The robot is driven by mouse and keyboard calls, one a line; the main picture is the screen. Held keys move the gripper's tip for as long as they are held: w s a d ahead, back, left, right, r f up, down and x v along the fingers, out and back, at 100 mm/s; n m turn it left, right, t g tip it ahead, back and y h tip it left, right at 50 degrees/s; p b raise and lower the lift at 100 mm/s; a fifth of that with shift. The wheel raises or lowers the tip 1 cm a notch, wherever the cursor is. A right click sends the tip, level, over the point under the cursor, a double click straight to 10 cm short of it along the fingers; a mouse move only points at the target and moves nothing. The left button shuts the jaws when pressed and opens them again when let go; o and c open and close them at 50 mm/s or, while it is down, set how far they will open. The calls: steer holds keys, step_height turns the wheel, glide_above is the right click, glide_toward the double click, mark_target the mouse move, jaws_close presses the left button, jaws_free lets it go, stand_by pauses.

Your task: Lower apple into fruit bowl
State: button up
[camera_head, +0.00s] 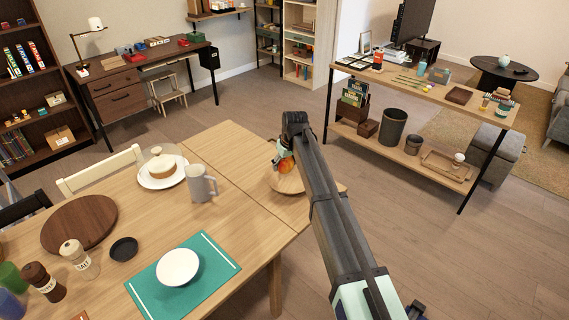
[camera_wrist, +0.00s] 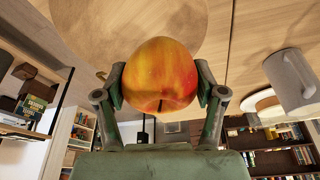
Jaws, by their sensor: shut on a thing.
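A red and yellow apple (camera_wrist: 160,75) is between the two fingers of my gripper (camera_wrist: 160,88) in the wrist view, with a finger against each side. In the head view the apple (camera_head: 286,165) shows small and orange-red at my gripper (camera_head: 281,156), partly hidden by my arm. The round, light wooden fruit bowl (camera_head: 284,184) is on the right end of the table, just below the apple in the picture and partly covered by my arm. Its pale round shape (camera_wrist: 110,30) also shows in the wrist view. The gap between apple and bowl is hard to judge.
The wooden table (camera_head: 222,229) also carries a grey mug (camera_head: 201,187), a covered cake plate (camera_head: 161,178), a dark round board (camera_head: 79,224), and a white bowl (camera_head: 177,267) on a green mat (camera_head: 218,255). A console shelf (camera_head: 430,93) stands beyond, at right.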

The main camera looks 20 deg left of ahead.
mark_target(285, 173)
steer(key=shift+f, duration=0.1)
steer(key=shift+f+b, duration=0.95)
steer(key=shift+f, duration=1.5)
steer(key=shift+f+b, duration=0.5)
steer(key=shift+f, duration=0.8)
stand_by(0.3)
steer(key=o, duration=1.3)
steer(key=shift+o, duration=0.2)
